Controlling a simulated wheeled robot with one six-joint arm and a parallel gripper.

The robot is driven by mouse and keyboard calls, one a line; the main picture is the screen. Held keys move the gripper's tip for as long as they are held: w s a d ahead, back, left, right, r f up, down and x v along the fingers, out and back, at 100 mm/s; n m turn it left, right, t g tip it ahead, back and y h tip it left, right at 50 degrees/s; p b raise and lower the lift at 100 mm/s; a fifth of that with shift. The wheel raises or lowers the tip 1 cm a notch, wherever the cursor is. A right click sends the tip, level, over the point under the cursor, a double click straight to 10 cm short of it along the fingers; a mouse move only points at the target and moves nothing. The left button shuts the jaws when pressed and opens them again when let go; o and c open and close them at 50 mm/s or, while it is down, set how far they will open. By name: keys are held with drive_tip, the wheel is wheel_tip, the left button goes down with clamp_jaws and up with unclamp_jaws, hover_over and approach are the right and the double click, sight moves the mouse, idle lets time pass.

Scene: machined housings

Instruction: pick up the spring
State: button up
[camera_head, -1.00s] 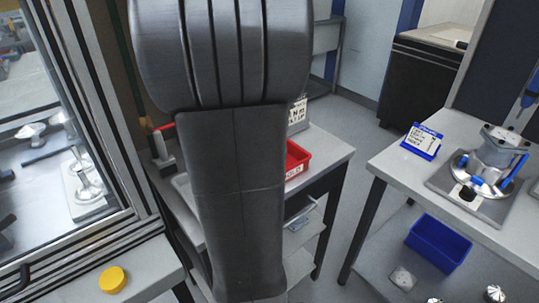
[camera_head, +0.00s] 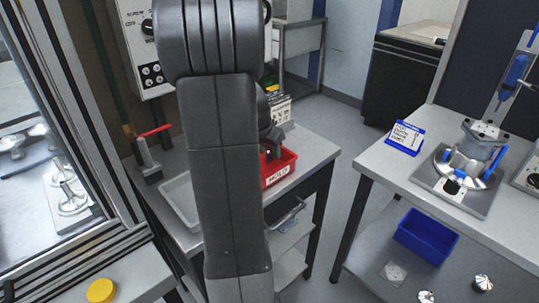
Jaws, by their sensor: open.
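No spring can be made out in the head view. A red bin (camera_head: 284,172) with a white label stands on the grey table behind my arm, and its inside is mostly hidden. My gripper (camera_head: 272,151) shows partly past the right side of my arm, dark and small, at the red bin's back left part. It is open, and nothing can be seen between its fingers. My arm hides the middle of the table and part of the bin.
A pale shallow tray (camera_head: 181,202) lies left of my arm, near a red-handled clamp (camera_head: 148,157). At right, a bench (camera_head: 386,161) holds a clamped metal housing (camera_head: 474,153) and a blue-framed sign (camera_head: 405,138). A blue bin (camera_head: 427,236) sits on its lower shelf.

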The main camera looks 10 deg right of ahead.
drive_tip(key=shift+w+d+f, duration=0.2)
drive_tip(key=shift+f, duration=0.45)
drive_tip(key=c, duration=0.9)
drive_tip(key=shift+r, duration=0.1)
